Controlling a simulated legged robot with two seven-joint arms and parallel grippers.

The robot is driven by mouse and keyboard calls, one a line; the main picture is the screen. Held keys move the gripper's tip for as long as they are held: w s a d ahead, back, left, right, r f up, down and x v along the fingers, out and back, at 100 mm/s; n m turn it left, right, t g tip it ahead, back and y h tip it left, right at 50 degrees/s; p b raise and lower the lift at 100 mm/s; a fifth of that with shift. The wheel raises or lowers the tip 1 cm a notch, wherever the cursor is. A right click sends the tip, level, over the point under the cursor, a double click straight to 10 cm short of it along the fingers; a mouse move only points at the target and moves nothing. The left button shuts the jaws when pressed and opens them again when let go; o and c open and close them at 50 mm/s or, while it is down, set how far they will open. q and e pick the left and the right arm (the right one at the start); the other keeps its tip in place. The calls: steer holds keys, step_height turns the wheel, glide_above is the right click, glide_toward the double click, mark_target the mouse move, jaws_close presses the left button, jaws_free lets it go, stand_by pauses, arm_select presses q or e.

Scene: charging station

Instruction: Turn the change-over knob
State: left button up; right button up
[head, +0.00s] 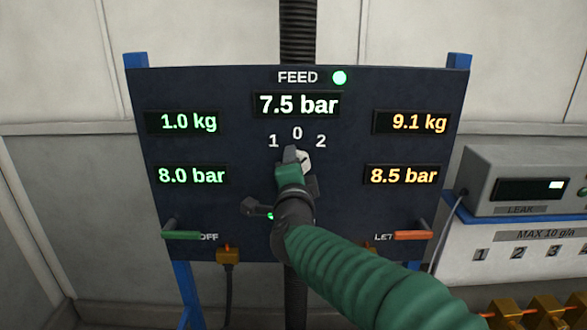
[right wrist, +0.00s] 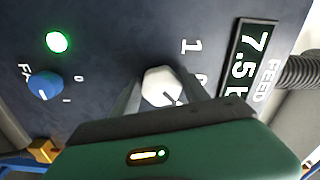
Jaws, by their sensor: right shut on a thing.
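The change-over knob (head: 304,158) is pale and faceted, below the numbers 1, 0 and 2 on the dark panel (head: 240,90). In the right wrist view the knob (right wrist: 160,84) sits between the two fingers. A dark line on its face points to the upper right in the head view, toward the 2 side. My right gripper (head: 296,158) is shut on the knob; its fingers (right wrist: 161,92) show on both sides of it. My right arm hides part of the panel below. My left gripper is not in view.
Displays show FEED 7.5 bar (head: 298,105), with kg and bar readings on both sides. A green lever (head: 182,235) and an orange lever (head: 413,235) stick out lower down. A blue knob (right wrist: 45,86) is near a green lamp (right wrist: 58,42). A grey LEAK box (head: 520,165) stands right.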

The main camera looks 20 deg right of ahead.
steer(key=shift+f, duration=0.25)
steer(key=o, duration=1.1)
steer(key=shift+o, duration=1.4)
steer(key=shift+d+r, duration=0.1)
steer(key=shift+s, duration=0.1)
steer(key=v, duration=1.6)
steer(key=shift+s+b, duration=0.25)
steer(key=shift+b, duration=0.05)
